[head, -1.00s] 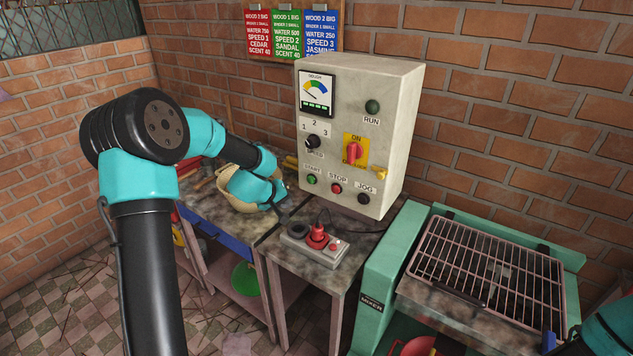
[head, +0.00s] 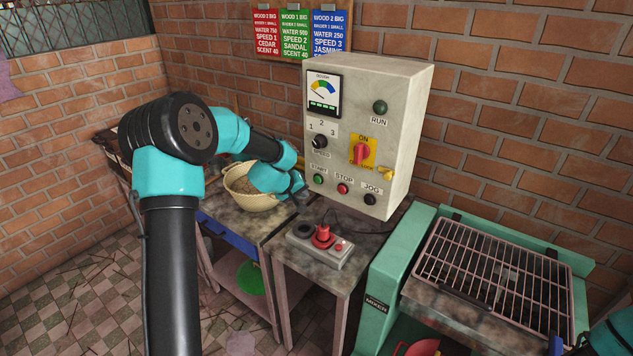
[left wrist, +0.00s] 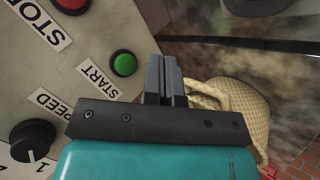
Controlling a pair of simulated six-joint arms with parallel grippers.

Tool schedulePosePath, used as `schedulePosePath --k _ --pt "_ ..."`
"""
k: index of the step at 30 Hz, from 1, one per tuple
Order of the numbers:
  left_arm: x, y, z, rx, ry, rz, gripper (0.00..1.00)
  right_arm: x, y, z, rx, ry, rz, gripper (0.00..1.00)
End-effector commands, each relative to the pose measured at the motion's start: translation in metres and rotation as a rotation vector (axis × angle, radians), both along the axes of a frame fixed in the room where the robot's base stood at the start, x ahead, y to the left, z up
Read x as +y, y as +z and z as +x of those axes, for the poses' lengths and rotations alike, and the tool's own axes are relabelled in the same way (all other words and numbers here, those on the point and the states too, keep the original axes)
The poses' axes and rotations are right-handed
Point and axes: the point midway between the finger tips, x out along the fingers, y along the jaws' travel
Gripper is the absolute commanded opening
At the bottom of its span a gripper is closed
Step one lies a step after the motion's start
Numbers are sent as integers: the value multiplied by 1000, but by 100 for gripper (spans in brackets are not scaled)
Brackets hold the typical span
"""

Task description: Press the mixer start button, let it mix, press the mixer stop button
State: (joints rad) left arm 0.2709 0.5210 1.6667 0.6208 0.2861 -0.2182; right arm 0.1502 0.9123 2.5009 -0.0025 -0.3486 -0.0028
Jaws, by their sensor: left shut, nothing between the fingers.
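The grey control box (head: 403,125) carries a green start button (head: 319,178), a red stop button (head: 342,188) and a dark jog button (head: 369,200). The green start button (left wrist: 124,64) and part of the red stop button (left wrist: 70,4) also show in the left wrist view. My left gripper (left wrist: 164,72) is shut and empty, its tips beside the start button and apart from it. In the head view my left gripper (head: 299,191) is just left of the start button. The green mixer (head: 392,285) with its wire grille stands at right. My right gripper is out of view.
A woven basket (head: 237,190) sits on the table behind my left gripper. A small grey box with a red plug (head: 323,237) stands below the control box. A red rotary switch (head: 361,154) and a speed knob (head: 319,142) sit above the buttons.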

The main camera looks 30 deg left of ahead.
Motion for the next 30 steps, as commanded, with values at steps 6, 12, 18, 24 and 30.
schedulePosePath --k 6,12,18,24,30 --pt "-4 0 26 -1 -1 0 0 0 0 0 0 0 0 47" --pt "-6 0 41 0 0 0 0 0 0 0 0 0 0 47" --pt "-6 0 45 0 1 -1 0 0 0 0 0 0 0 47" --pt "-6 0 44 0 1 -1 0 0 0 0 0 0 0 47" --pt "-6 0 44 0 1 -1 0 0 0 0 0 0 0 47"
